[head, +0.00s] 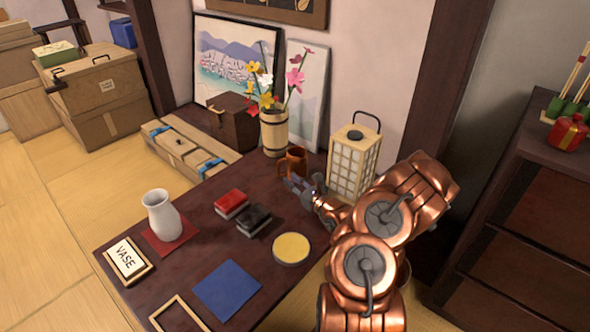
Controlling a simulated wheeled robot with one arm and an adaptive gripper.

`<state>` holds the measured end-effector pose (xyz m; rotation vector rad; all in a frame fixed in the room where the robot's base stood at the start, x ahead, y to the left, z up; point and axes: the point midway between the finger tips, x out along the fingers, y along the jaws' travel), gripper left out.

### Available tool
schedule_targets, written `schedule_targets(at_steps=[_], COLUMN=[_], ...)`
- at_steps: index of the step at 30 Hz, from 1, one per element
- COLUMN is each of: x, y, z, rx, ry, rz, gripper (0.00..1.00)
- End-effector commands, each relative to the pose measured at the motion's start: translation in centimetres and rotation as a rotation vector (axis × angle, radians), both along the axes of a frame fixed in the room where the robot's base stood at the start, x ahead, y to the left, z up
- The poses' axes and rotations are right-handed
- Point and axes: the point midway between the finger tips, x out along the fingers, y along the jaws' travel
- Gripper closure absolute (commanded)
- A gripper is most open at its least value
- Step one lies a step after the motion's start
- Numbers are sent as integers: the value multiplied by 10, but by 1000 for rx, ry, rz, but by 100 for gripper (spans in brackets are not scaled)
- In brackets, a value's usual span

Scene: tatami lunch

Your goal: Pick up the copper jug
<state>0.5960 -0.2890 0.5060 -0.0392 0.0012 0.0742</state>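The copper jug (296,160) stands upright on the dark low table, in front of the wooden bucket vase. It is small and orange-brown, with a handle on its left side. My gripper (289,184) is just in front of the jug, with its grey fingers pointing left over the table. The fingers look spread apart, with nothing seen between them. The gripper partly covers the jug's lower part, and I cannot tell whether they touch.
A paper lantern (352,165) stands close right of the jug; the bucket vase (274,134) with flowers is behind it. Red (231,203) and black (254,219) boxes, a yellow disc (291,248), a blue cloth (227,290) and a white vase (161,214) occupy the table's front.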

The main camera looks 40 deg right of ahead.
Motion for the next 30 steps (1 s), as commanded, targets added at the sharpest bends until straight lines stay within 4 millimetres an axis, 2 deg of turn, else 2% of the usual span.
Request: schedule_targets(at_steps=[4,14,21,25,30], x=[19,38,69,77,78], y=[3,5,6,7,7], z=[0,-1,0,1,1], rx=[-4,-1,-5,-3,-1], ry=[-2,-1,-3,-4,-4], rz=[4,4,3,3,2], gripper=[77,77,77,77,77])
